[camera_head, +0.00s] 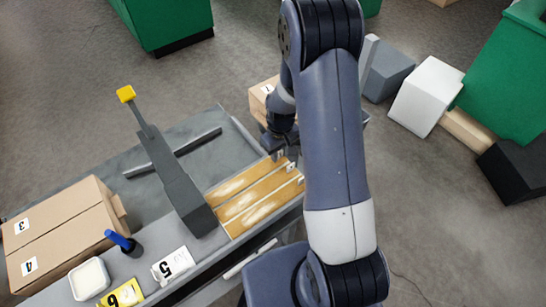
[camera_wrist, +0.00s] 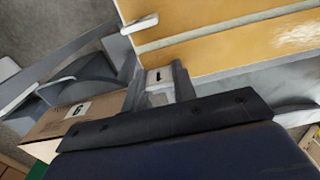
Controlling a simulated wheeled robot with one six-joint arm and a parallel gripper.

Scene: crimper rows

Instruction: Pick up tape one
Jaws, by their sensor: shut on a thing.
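A small white piece labelled 1, tape one (camera_wrist: 158,76), sits between the two fingers of my gripper (camera_wrist: 160,84) in the wrist view. My gripper is shut on it, at the edge of a yellow-brown slatted panel (camera_wrist: 225,42). In the camera_head view, my gripper (camera_head: 278,143) is at the far right corner of that panel (camera_head: 243,207), partly hidden behind my arm. I cannot tell whether tape one is clear of the panel. Another white tab (camera_wrist: 139,25) sticks out from the panel beside it.
The grey table (camera_head: 150,205) carries a dark lever tool with a yellow tip (camera_head: 180,185), cartons labelled 3 and 4 (camera_head: 60,235), a white block labelled 5 (camera_head: 173,266) and a yellow item labelled 6 (camera_head: 122,296). A carton (camera_head: 263,98) lies beyond my gripper. White (camera_head: 425,95) and grey boxes stand right.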

